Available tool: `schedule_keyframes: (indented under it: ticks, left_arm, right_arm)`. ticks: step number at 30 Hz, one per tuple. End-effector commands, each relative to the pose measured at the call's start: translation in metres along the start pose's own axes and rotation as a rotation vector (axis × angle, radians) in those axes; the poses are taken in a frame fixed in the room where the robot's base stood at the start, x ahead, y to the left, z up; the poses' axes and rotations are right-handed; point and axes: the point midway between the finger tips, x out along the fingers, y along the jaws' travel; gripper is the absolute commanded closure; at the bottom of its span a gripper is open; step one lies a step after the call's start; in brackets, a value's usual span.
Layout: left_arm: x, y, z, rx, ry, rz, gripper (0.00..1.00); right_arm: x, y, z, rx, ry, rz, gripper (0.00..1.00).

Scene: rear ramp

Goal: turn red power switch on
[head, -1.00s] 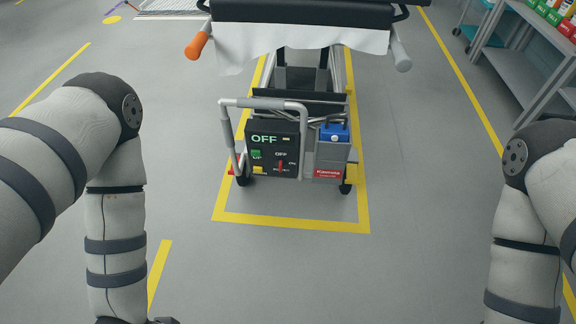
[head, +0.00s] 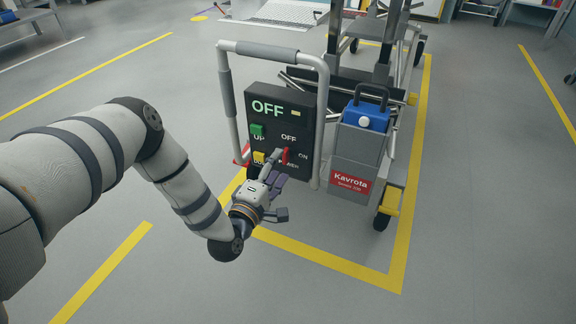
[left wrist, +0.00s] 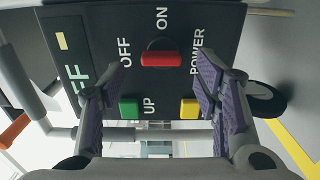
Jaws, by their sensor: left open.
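The red power switch (head: 285,156) is on the black control panel (head: 256,104) of a wheeled cart. In the left wrist view the red switch (left wrist: 161,59) appears ahead of and between my fingers, with its long side toward the OFF label and ON beside it. The panel display reads OFF. Contact with the switch cannot be made out. My right gripper is out of view.
A green UP button (head: 257,130) and a yellow button (head: 259,157) sit left of the switch. A grey tubular handle (head: 322,115) frames the panel. A blue battery (head: 366,115) stands in a grey box (head: 352,160) to its right. The floor in front is clear.

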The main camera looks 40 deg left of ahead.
Motion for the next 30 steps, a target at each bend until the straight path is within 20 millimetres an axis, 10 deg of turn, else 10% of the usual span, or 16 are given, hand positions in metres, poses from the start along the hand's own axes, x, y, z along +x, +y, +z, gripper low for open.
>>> schedule_keyframes:
  ticks: [15,21,30]
  left_arm:
    - [0.036,-0.001,0.001,0.001,-0.001,-0.003,0.43]
    - [0.035,-0.001,0.001,0.001,-0.001,-0.004,0.89]
    - [0.035,-0.001,0.001,0.023,-0.002,-0.003,0.91]
  right_arm:
    - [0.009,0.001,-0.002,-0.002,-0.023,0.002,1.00]
    - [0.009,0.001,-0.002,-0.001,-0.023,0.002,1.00]
    - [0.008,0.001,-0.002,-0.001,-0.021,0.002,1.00]
